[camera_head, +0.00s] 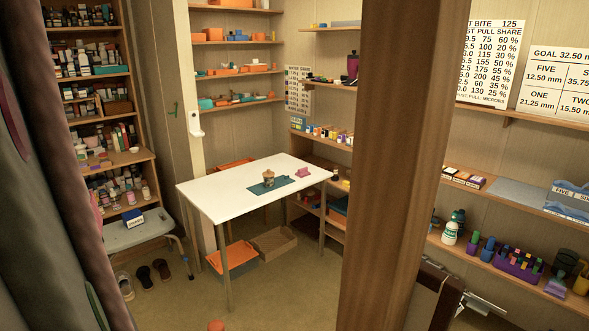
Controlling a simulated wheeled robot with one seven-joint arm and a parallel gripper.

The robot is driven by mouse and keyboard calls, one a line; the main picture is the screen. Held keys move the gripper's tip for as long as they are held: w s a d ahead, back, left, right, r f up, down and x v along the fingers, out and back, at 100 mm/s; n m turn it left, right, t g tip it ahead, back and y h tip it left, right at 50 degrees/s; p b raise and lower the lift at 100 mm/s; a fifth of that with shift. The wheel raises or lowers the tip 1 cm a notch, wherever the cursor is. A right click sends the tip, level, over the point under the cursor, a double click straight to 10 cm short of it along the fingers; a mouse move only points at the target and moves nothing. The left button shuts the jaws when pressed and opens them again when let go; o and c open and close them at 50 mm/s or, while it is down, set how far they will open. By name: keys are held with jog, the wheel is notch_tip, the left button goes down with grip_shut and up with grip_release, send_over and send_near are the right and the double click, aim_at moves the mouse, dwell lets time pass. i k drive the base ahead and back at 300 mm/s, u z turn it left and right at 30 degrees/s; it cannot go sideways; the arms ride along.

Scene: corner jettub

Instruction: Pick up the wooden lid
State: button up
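A small jar-like pot (268,179) with what looks like a wooden lid (268,174) stands upright on a teal mat on the white table (220,198). The lid seems to sit on top of the pot, but it is too small to be certain. My gripper is not in view, and nothing touches the pot.
A pink object (303,172) sits on the table right of the pot. A brown wooden post (392,160) stands close in front, right of the table. A grey stool (137,232) and shoes are left. Orange and brown trays lie beneath the table. Open floor (290,295) lies in front.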

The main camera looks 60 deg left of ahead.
aim_at(268, 174)
jog(key=i, duration=2.45)
jog(key=u, duration=2.85)
jog(key=i, duration=4.15)
jog(key=u, duration=2.5)
